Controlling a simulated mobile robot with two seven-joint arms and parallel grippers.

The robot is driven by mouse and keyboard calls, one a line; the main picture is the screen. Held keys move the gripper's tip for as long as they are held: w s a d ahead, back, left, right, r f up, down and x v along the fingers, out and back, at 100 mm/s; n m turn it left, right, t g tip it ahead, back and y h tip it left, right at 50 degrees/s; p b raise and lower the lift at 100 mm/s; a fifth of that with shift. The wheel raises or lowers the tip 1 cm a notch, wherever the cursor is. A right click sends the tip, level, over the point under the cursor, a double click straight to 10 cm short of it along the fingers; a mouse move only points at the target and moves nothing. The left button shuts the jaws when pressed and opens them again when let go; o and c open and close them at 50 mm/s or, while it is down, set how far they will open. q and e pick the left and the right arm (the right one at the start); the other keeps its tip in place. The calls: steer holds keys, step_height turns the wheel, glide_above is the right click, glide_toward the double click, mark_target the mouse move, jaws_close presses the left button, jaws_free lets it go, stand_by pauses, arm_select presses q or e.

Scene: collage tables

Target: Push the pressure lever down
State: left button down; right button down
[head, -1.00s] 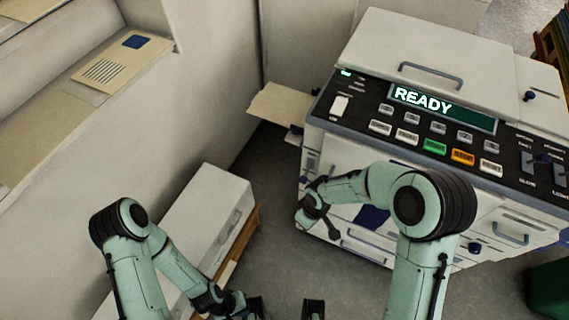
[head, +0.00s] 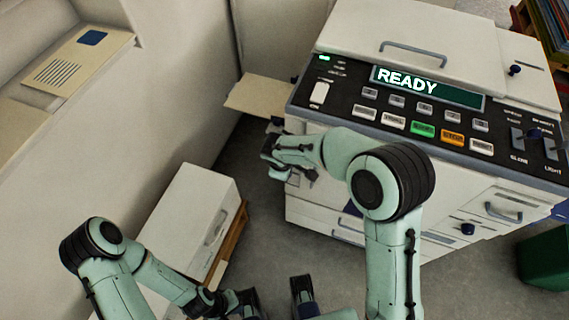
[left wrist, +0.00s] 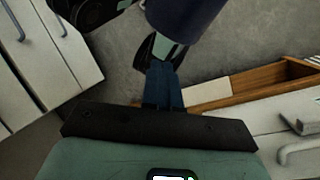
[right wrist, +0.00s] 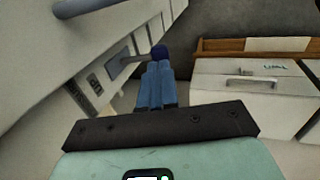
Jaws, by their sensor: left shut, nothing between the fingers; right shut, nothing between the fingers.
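The pressure lever shows in the right wrist view as a thin grey arm with a dark blue knob (right wrist: 158,50), coming out of a slotted plate on the machine's side. My right gripper (right wrist: 157,66) is shut and empty. Its blue fingertips are right at the knob; I cannot tell if they touch. In the head view my right wrist is at the machine's left side, below the feed tray, and its fingertips are hard to make out. My left gripper (head: 247,302) is low near the bottom edge; its fingers are together and empty in the left wrist view (left wrist: 163,75).
The copier-like machine (head: 425,60) has a panel reading READY (head: 408,82). A tan feed tray (head: 262,97) juts from its left side. A white cabinet (head: 190,215) on a wooden base stands left. Grey floor lies between. A green bin (head: 545,265) is at right.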

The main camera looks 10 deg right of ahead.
steer(key=shift+x, duration=1.45)
